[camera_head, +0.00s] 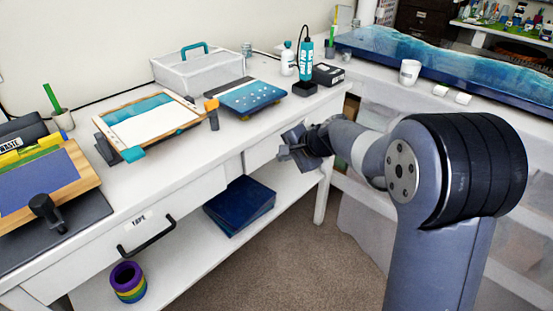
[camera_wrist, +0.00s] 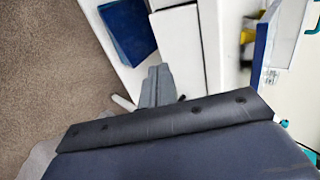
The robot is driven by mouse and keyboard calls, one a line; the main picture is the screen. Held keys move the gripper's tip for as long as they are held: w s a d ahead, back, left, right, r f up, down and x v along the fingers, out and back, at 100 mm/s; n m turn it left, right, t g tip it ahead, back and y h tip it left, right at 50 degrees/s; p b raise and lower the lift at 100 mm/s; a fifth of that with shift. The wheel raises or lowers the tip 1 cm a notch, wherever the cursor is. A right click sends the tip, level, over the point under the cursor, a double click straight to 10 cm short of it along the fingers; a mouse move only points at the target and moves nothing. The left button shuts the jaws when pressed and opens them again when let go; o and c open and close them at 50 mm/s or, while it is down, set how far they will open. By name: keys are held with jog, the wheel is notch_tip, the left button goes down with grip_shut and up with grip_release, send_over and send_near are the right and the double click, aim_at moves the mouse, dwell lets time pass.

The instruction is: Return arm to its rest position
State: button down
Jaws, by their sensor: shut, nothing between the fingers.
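My gripper (camera_head: 293,148) is at the end of my arm, in front of the white workbench's right end and near its front edge. It is shut and holds nothing. In the wrist view my gripper (camera_wrist: 157,72) shows at the middle, pointing away, its fingers together. My arm reaches in from the lower right of the head view, with its large joint close to the camera.
The white workbench (camera_head: 180,173) carries a framed tray (camera_head: 150,123), a blue board (camera_head: 245,97) and a clear box (camera_head: 198,70). A dark blue panel (camera_head: 240,205) lies on the shelf below. A drawer handle (camera_head: 150,237) sticks out. Carpet (camera_head: 320,265) lies open.

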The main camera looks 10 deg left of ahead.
jog(key=shift+v, duration=2.15)
jog(key=shift+f, duration=0.1)
send_near(258, 158)
notch_tip(258, 158, down, 3)
jog(key=shift+w+a+f+p, duration=0.15)
jog(key=shift+w+a, duration=0.45)
jog(key=shift+a, duration=0.2)
jog(key=shift+w+a+f+p, duration=0.15)
jog(key=shift+w+a, duration=0.5)
jog(key=shift+a, duration=0.15)
